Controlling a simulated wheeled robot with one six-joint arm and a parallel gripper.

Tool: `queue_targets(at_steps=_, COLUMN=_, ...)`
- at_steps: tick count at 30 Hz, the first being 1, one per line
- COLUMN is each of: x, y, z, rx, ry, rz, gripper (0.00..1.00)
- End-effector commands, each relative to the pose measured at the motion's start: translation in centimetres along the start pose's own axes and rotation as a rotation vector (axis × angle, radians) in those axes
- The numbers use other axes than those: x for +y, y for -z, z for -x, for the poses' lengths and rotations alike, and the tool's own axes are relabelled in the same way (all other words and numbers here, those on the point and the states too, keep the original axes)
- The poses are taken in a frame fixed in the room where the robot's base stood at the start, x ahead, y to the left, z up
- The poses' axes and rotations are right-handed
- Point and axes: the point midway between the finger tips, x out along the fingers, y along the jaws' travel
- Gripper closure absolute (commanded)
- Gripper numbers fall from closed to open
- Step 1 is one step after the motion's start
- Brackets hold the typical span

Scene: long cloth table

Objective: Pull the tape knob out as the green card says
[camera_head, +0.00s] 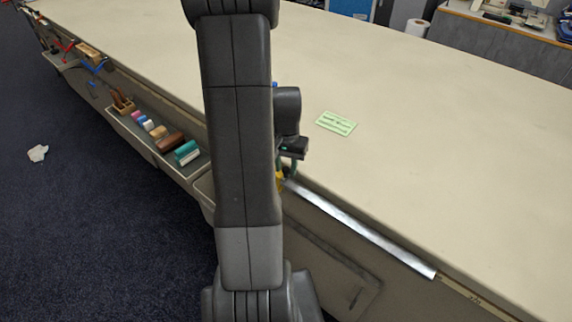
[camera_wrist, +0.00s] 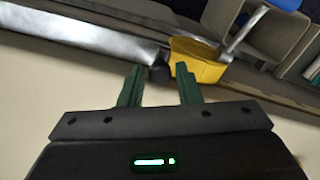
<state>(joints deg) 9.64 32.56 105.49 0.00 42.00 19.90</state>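The green card (camera_head: 336,123) lies flat on the table; its print is too small to read. A yellow case (camera_wrist: 198,62), likely the tape, sits at the table's edge, and a sliver of it shows in the head view (camera_head: 280,181). A small dark piece (camera_wrist: 160,74), perhaps the knob, lies between the yellow case and the end of a silver strip (camera_wrist: 85,32). My gripper (camera_wrist: 160,88) is open, its two green fingers apart and pointing at this edge. The dark piece is just beyond the gap between the fingertips; contact cannot be told.
The silver strip (camera_head: 362,229) runs along the table's front edge. Trays with brushes and blocks (camera_head: 160,132) hang along the edge at left. A grey holder with a blue item (camera_wrist: 255,25) stands beyond the yellow case. The tabletop (camera_head: 440,140) around the card is clear.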

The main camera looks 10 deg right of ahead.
Motion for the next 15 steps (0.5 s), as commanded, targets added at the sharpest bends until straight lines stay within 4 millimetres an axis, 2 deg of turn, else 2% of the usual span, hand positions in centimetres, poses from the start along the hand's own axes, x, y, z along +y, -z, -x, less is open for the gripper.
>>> queue_targets(at_steps=7, x=-0.01, y=0.02, z=-0.04, rx=0.001, ry=0.0, rz=0.0, gripper=0.69)
queue_targets(at_steps=12, x=-0.01, y=0.02, z=-0.02, rx=0.001, ry=0.0, rz=0.0, gripper=1.0)
queue_targets(at_steps=15, x=-0.01, y=0.03, z=-0.02, rx=0.001, ry=0.0, rz=0.0, gripper=1.0)
